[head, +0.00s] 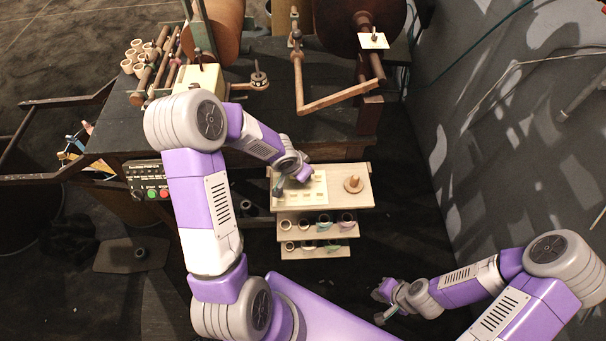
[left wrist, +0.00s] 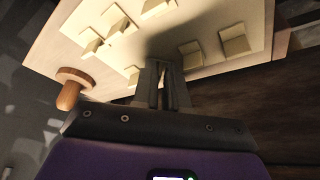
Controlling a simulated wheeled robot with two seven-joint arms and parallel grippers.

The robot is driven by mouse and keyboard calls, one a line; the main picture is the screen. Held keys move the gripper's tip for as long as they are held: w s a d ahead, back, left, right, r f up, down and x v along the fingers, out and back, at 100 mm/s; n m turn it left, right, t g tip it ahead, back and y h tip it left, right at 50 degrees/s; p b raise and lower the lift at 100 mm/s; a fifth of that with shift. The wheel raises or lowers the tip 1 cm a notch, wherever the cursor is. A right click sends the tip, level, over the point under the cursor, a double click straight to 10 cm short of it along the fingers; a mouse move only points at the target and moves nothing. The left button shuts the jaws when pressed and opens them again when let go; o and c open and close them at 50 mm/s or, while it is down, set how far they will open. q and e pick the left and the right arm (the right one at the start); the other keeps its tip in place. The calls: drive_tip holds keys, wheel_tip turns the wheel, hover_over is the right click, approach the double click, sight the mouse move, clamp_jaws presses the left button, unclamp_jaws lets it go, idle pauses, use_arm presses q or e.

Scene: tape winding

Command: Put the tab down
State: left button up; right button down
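The tabs are small cream pieces standing on a pale sheet (head: 319,183) on the small wooden stand's top; several show in the left wrist view, one of them a tab (left wrist: 235,39) at the right. My left gripper (head: 278,186) is over the left part of the sheet, pointing down. In the left wrist view its fingers (left wrist: 163,72) are close together with a narrow gap, low over the sheet among the tabs. A thin light sliver shows between them; I cannot tell whether it is a tab or the sheet. My right gripper (head: 381,306) is away at the lower right, its fingers unclear.
A wooden peg with a round base (head: 353,184) stands right of the sheet. Lower shelves (head: 318,235) hold several rolls. The dark winding bench (head: 310,115) with rollers and a bent wooden arm stands behind. A control box (head: 147,180) is at left, a grey wall at right.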

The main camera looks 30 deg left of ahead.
use_arm(q)
drive_tip(key=shift+r, duration=0.1)
drive_tip(key=shift+r+p, duration=0.3)
drive_tip(key=shift+p, duration=0.05)
drive_tip(key=p+v, duration=0.7)
drive_tip(key=v, duration=0.4)
drive_tip(key=s+d+f+n+g+h, duration=0.3)
drive_tip(key=s+d+f+n, duration=0.2)
drive_tip(key=s+d+f, duration=0.9)
drive_tip(key=d+f, duration=0.2)
drive_tip(key=d, duration=0.1)
drive_tip(key=shift+s+f+g, duration=0.25)
drive_tip(key=shift+s+g, duration=0.05)
drive_tip(key=shift+s, duration=0.05)
